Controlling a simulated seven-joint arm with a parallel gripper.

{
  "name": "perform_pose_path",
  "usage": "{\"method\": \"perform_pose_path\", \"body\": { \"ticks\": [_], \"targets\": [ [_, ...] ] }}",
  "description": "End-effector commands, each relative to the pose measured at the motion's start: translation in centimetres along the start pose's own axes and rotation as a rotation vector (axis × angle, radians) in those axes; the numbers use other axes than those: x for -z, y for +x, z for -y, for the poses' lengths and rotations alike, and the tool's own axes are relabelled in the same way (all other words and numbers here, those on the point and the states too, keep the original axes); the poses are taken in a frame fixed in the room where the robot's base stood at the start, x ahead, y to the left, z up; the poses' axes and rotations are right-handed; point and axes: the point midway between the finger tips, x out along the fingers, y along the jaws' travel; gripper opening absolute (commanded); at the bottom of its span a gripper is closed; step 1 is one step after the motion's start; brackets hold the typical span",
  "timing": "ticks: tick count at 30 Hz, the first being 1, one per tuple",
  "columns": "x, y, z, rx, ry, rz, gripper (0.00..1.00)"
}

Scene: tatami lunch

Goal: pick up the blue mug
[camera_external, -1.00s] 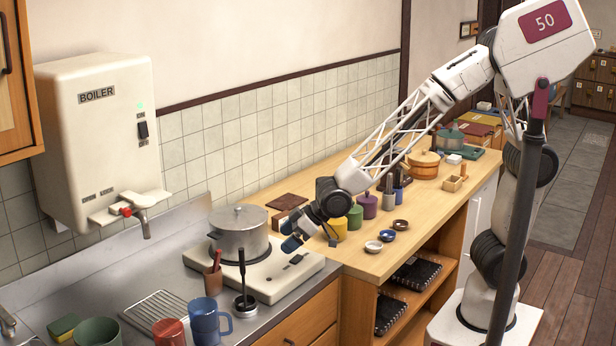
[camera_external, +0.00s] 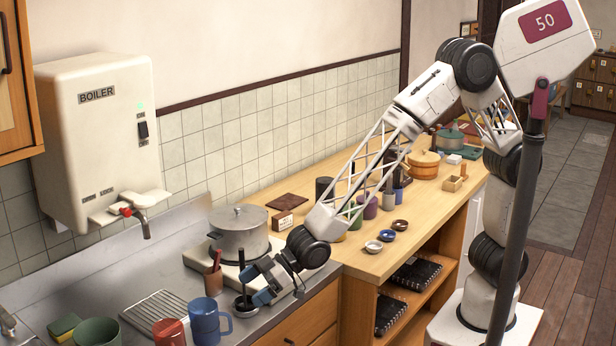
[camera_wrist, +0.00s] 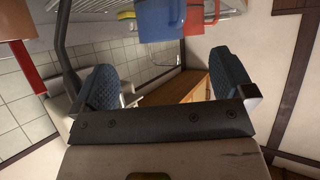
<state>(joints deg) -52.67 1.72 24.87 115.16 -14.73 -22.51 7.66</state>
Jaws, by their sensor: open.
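The blue mug (camera_external: 204,322) stands upright on the steel counter at the front, with its handle on the right side. In the wrist view the blue mug (camera_wrist: 157,22) is at the top, ahead of the fingers and cut off by the frame edge. My gripper (camera_external: 256,284) is open and empty, to the right of the mug and a little above it, beside the black-handled tool. In the wrist view my gripper (camera_wrist: 170,85) shows two blue padded fingers spread apart with nothing between them.
A red mug (camera_external: 170,332) stands just left of the blue mug. A small brown cup (camera_external: 213,283) with a handle in it and a black upright tool (camera_external: 242,280) stand behind. A wire rack (camera_external: 158,308), green bowl (camera_external: 98,332) and pot (camera_external: 240,232) are also near.

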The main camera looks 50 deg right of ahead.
Motion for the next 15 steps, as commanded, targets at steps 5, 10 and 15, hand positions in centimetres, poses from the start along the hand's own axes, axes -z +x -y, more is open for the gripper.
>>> {"method": "perform_pose_path", "body": {
  "ticks": [5, 10, 15],
  "targets": [
    [2.8, 1.3, -0.5, 0.026, -0.006, -0.044, 1.0],
    [5.5, 2.6, -0.9, 0.058, -0.013, -0.086, 1.0],
    [7.8, 3.5, -1.2, 0.088, -0.019, -0.119, 1.0]
  ]
}}
